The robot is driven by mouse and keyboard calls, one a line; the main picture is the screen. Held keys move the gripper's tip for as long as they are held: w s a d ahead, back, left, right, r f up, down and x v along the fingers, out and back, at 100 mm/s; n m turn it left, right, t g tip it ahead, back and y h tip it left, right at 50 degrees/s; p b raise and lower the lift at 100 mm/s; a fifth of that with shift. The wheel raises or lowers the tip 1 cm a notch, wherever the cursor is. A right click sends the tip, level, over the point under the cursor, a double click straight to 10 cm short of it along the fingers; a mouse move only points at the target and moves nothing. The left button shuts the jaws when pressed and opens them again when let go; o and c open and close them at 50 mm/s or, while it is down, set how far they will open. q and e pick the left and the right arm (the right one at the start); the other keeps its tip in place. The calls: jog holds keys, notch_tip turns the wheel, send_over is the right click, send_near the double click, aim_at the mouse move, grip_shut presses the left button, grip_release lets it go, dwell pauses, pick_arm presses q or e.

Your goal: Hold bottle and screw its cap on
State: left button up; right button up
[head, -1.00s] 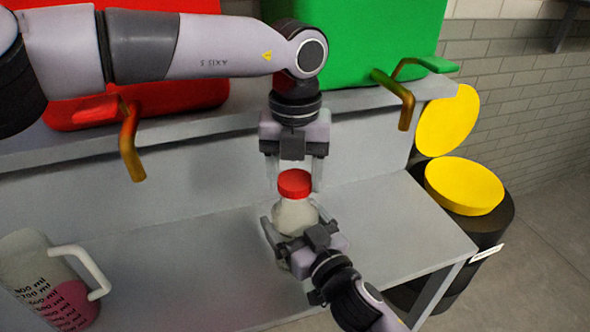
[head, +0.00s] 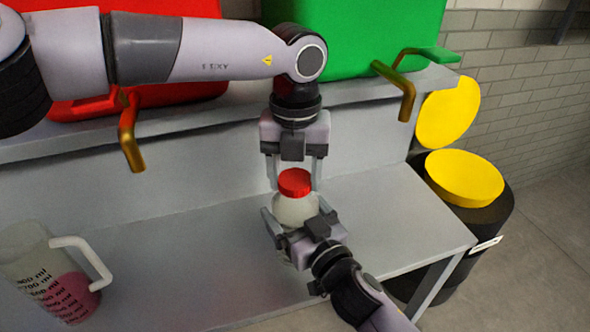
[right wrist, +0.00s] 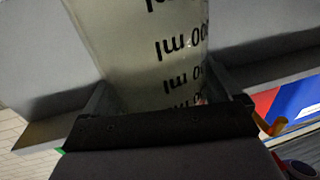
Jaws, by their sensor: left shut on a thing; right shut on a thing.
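The bottle (head: 296,209) is pale and rounded, upright above the lower shelf. My right gripper (head: 296,222) comes in from the lower right and is shut around its body. In the right wrist view the bottle's translucent side (right wrist: 150,60), with black ml marks, fills the space between the fingers. The red cap (head: 294,182) sits at the top of the bottle. My left gripper (head: 293,178) points down from above and is shut on the cap, one finger on each side. The joint between cap and bottle neck is too small to judge.
A measuring jug (head: 30,262) with pink liquid stands at the left on the grey shelf (head: 385,215). Red (head: 190,95) and green (head: 350,45) containers with brass taps stand above. A yellow-lidded black bin (head: 465,178) is at the right.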

pick_arm(q)
jog(key=shift+f, duration=0.35)
jog(key=o, duration=0.8)
pick_arm(e)
jog(key=c, duration=0.6)
pick_arm(q)
jog(key=shift+o, duration=1.1)
jog(key=shift+r, duration=2.3)
jog(key=shift+c, duration=0.4)
